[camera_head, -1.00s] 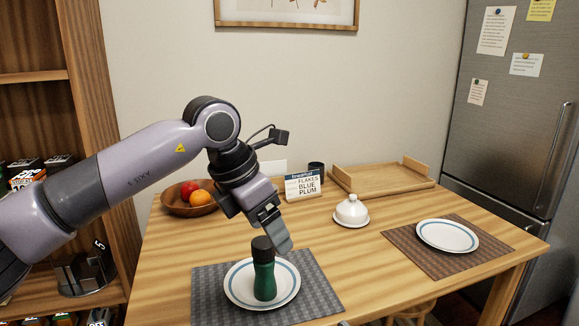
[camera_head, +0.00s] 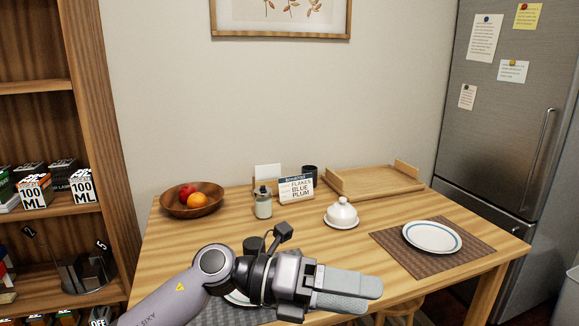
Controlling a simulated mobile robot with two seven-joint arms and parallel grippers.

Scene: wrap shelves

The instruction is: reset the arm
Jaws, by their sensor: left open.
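My left arm comes in from the bottom left, low over the front of the table. My left gripper (camera_head: 368,294) points to the right, open, with nothing seen between its fingers. My right gripper is not in view.
The wooden table (camera_head: 190,245) carries a fruit bowl (camera_head: 192,208), a small shaker (camera_head: 263,205), a menu card (camera_head: 296,190), a white domed dish (camera_head: 341,213), a wooden tray (camera_head: 375,183) and a second plate (camera_head: 432,236). Shelves (camera_head: 55,215) stand left, a fridge (camera_head: 505,120) right.

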